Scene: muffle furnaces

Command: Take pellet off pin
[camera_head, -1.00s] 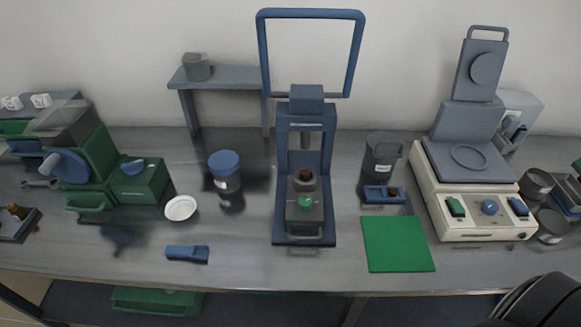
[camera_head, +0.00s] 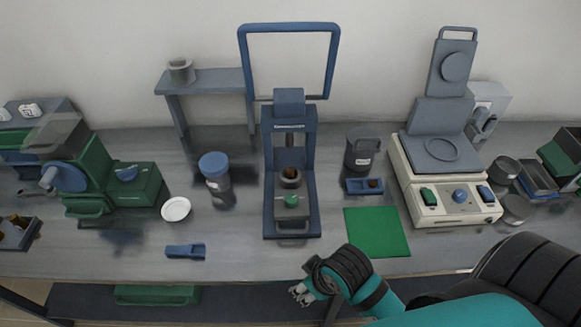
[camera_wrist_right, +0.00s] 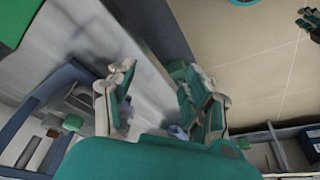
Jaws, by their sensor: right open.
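A blue press (camera_head: 267,215) stands at the middle of the bench. A small dark brown piece (camera_head: 290,173) sits on a grey ring-shaped part in it, under the ram; I cannot tell whether it is the pellet, and I cannot make out a pin. Another brown piece lies in a small blue tray (camera_head: 355,188) right of the press. My right gripper (camera_head: 298,293) is in front of the bench's front edge, below and right of the press, well apart from both. In the right wrist view its fingers (camera_wrist_right: 160,98) are spread with nothing between them. My left gripper is out of view.
A green mat (camera_head: 378,233) lies right of the press, with a cream hot-plate device (camera_head: 455,207) beyond it. A blue-lidded jar (camera_head: 214,166), a white dish (camera_head: 176,209) and a blue block (camera_head: 185,251) are left of the press. A tall blue frame (camera_head: 242,60) rises above it.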

